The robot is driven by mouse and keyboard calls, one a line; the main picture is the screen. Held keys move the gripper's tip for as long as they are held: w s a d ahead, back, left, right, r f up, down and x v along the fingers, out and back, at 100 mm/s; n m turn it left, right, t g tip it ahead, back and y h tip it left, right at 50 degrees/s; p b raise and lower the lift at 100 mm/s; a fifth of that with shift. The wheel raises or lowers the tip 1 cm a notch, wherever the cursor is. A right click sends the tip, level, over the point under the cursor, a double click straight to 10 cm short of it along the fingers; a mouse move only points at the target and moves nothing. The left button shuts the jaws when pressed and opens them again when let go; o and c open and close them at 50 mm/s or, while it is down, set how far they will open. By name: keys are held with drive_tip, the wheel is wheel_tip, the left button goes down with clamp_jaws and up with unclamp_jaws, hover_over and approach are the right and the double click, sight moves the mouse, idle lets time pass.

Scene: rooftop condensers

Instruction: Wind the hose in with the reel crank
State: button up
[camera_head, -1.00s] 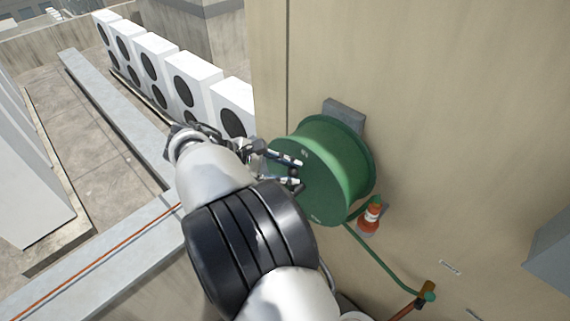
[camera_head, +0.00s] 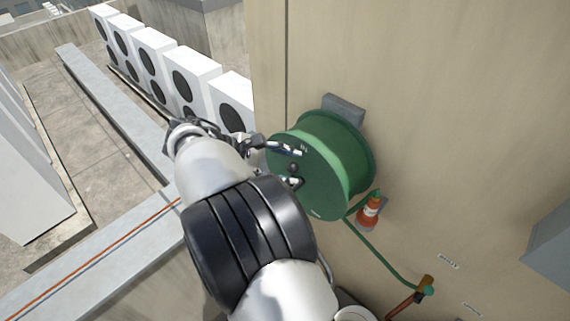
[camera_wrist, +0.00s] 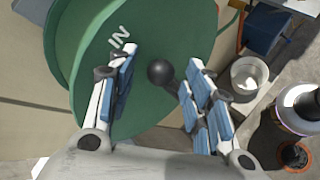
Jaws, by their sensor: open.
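The green hose reel (camera_head: 342,160) hangs on the tan wall, with "IN" lettering on its face; the reel face also shows in the wrist view (camera_wrist: 95,40). The crank's dark round knob (camera_head: 293,168) stands off that face and shows clearly in the wrist view (camera_wrist: 160,73). My gripper (camera_head: 302,167) is open at the reel face, its fingers to either side of the knob with gaps. No hose wraps are visible on the drum. A green hose (camera_head: 380,256) runs from below the reel to a fitting at lower right. An orange-and-white nozzle-like piece (camera_head: 369,211) sits just beside the reel.
A brass-coloured fitting (camera_head: 424,286) is low on the wall. A grey box (camera_head: 552,245) juts out at right. White condenser units (camera_head: 155,58) stand in a row behind. A pale ledge (camera_head: 100,255) with a red line runs at lower left.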

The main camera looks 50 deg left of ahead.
drive_tip(key=v, duration=1.2)
